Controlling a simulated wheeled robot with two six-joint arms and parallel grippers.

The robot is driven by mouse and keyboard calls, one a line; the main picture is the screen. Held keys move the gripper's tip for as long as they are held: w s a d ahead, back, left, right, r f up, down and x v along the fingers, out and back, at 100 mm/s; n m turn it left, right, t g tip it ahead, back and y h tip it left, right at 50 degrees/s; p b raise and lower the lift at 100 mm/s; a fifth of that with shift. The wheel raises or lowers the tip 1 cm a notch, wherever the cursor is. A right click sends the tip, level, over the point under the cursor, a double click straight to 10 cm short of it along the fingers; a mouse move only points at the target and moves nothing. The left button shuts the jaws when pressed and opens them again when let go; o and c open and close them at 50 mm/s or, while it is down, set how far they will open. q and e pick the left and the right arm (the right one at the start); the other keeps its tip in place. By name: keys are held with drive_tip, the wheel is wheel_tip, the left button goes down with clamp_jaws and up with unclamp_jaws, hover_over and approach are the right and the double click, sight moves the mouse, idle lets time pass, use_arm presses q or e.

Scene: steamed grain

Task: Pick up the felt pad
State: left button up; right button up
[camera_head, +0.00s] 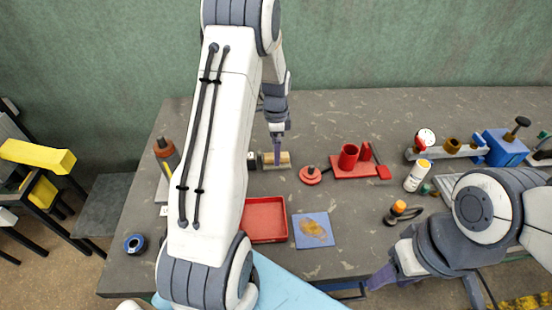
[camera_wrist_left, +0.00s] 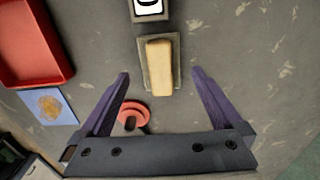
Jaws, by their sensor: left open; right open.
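A tan rounded block, which looks like the felt pad (camera_head: 284,158), lies on a small grey plate at the middle of the bench. In the left wrist view the felt pad (camera_wrist_left: 159,66) lies lengthwise between the two purple fingertips, with clear gaps on both sides. My left gripper (camera_head: 277,160) points down over the pad and partly hides it in the head view; the left gripper (camera_wrist_left: 160,74) is open and empty. Its height above the pad is hard to judge. My right gripper (camera_head: 377,281) is open and empty at the bench's front edge, at the right.
A red round lid (camera_head: 311,174) with a dark knob sits right of the pad. A red tray (camera_head: 266,220) and a blue square (camera_head: 313,229) with a tan patch lie nearer the front. A small dark box (camera_wrist_left: 150,8) is close to the pad.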

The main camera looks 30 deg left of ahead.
use_arm(q)
drive_tip(key=shift+w+f+p, duration=0.15)
drive_tip(key=shift+f+p, duration=0.2)
drive_tip(key=shift+f, duration=1.6)
drive_tip(key=c, duration=1.3)
drive_tip(key=shift+c, duration=0.2)
drive_tip(key=shift+r, duration=0.15)
drive_tip(key=shift+r, duration=0.3)
drive_tip(key=r, duration=0.2)
drive_tip(key=d+r+b, duration=0.1)
drive_tip(key=shift+r, duration=0.35)
drive_tip(key=d+r, duration=0.2)
drive_tip(key=d, duration=0.1)
drive_tip(key=d+r+b, duration=0.1)
drive_tip(key=d+r, duration=0.1)
drive_tip(key=d, duration=0.2)
drive_tip(key=d+r+b, duration=0.1)
drive_tip(key=d+r, duration=0.1)
drive_tip(key=d, duration=0.1)
drive_tip(key=shift+w+d+r, duration=0.25)
drive_tip(key=shift+d, duration=0.15)
